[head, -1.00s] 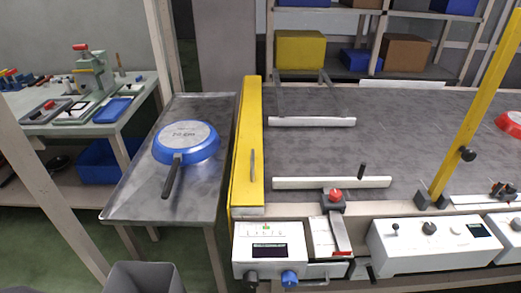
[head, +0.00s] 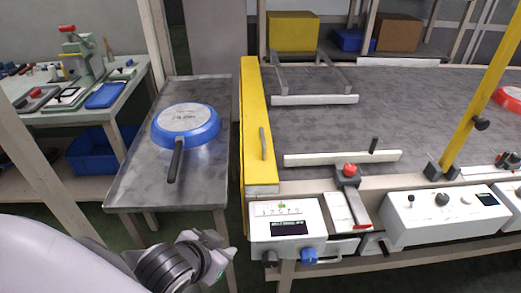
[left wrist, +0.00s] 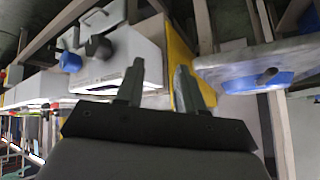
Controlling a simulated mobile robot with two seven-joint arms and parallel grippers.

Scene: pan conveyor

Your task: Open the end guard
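The end guard (head: 257,110) is a long yellow panel standing upright along the left end of the conveyor, with a grey bar handle (head: 263,144) near its front end. It looks closed. In the left wrist view part of the yellow guard (left wrist: 181,45) shows behind my fingers. My left gripper (head: 218,256) is low in front of the guard, left of the white control box (head: 287,222), apart from the handle. In the left wrist view my left gripper (left wrist: 160,84) has its two fingers spread with nothing between them. My right gripper is out of view.
A blue pan (head: 187,126) lies upside down on the steel side table (head: 138,190) left of the guard. White rails (head: 340,158) and a yellow post (head: 474,100) stand on the conveyor (head: 400,105). A gap separates side table and conveyor.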

